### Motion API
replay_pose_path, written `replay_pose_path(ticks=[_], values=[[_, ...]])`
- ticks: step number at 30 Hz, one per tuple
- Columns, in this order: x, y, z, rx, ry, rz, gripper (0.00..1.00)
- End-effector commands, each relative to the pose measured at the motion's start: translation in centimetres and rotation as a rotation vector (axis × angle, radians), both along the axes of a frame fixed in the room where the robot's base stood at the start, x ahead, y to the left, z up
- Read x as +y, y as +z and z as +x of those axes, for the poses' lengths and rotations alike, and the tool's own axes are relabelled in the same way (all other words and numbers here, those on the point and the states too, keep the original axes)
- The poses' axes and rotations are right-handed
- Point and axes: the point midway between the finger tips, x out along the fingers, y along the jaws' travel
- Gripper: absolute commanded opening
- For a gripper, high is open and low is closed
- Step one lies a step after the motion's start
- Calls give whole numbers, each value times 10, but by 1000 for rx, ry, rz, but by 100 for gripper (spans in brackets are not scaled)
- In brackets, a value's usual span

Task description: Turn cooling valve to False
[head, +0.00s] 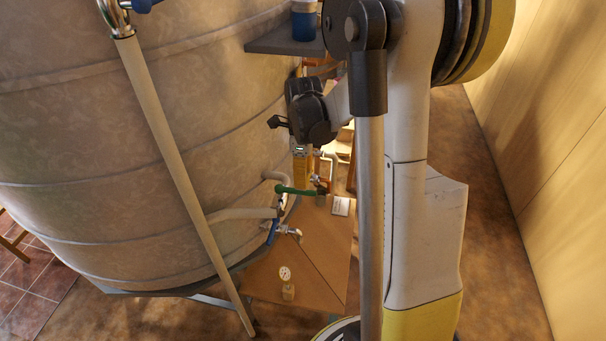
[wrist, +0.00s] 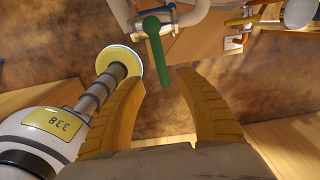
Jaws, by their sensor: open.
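A valve with a green lever handle (head: 295,190) sits on the pipework beside the big tank, above a wooden board. In the wrist view the green handle (wrist: 156,50) hangs down from its pipe, and its free end shows between my fingertips. My gripper (wrist: 163,77) is open, with one yellow finger to each side of that end in the picture; I see no clear contact. In the head view my gripper (head: 302,168) is small, just above the green handle. A second valve with a blue handle (head: 272,232) is lower. I cannot tell which valve is the cooling one.
The large metal tank (head: 130,150) fills the left. A long pale pipe (head: 175,150) runs down its front. A small gauge (head: 285,274) stands on the wooden board (head: 325,250). A shelf (head: 285,42) holds a blue container (head: 304,22). A plain wall (head: 545,120) is at right.

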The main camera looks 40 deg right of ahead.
Motion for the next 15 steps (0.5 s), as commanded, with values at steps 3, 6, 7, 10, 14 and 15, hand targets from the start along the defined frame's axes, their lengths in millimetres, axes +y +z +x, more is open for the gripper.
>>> replay_pose_path(ticks=[3,6,7,10,14,15], values=[[-2,12,2,0,32,0,41],[-2,4,2,0,34,0,41],[-2,1,2,0,34,0,41],[-2,-8,2,0,33,0,41],[-2,-25,2,0,33,0,41],[-2,-31,2,0,33,0,41]])
